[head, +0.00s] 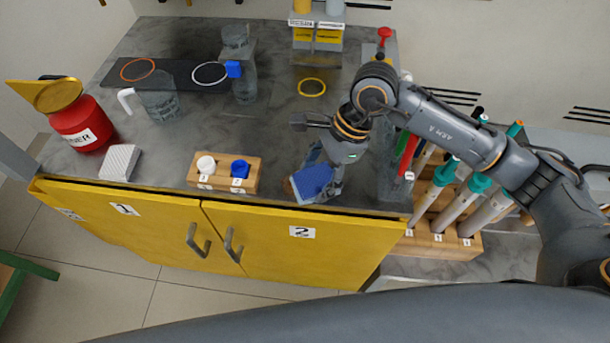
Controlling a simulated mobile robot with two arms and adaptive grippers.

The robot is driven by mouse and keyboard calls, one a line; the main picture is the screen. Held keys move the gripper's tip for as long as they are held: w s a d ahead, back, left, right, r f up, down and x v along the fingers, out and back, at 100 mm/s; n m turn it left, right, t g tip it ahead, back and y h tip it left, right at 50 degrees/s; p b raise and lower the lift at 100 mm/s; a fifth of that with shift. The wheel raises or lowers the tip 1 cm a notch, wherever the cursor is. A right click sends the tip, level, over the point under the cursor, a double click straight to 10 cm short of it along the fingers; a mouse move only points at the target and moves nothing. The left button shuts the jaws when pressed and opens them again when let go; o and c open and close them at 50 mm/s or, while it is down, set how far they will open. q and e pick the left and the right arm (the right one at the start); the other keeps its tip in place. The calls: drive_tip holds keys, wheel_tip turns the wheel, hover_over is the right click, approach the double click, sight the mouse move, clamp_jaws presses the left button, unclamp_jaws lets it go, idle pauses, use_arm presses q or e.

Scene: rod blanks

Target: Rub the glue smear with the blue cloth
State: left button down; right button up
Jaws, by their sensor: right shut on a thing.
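My right gripper (322,176) reaches down over the front edge of the grey countertop, on its right part. It is shut on the blue cloth (309,183), a flat blue pad with a lighter side. The cloth is low and tilted, close to the counter's front edge; I cannot tell whether it touches the surface. My left gripper is not in view.
A wooden block (222,184) with a white and a blue cap stands left of the cloth. A white ribbed block (120,162), red container (84,124) and clear beaker (158,101) stand further left. A rack (440,243) of capped tubes stands on the right.

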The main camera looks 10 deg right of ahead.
drive_tip(key=shift+s+d+f+b, duration=0.2)
drive_tip(key=shift+d+b, duration=0.1)
drive_tip(key=shift+d, duration=0.55)
drive_tip(key=shift+s+d+f+b, duration=0.15)
drive_tip(key=shift+d+b, duration=0.1)
drive_tip(key=shift+d, duration=0.6)
drive_tip(key=shift+s+d+r, duration=0.1)
drive_tip(key=shift+d+r, duration=0.05)
drive_tip(key=shift+d, duration=0.35)
drive_tip(key=shift+a+r+p, duration=0.15)
drive_tip(key=shift+r+p, duration=1)
drive_tip(key=shift+r, duration=2.05)
drive_tip(key=shift+r, duration=0.1)
wheel_tip(320, 180, up, 3)
drive_tip(key=shift+f+p, duration=0.1)
drive_tip(key=shift+p, duration=0.35)
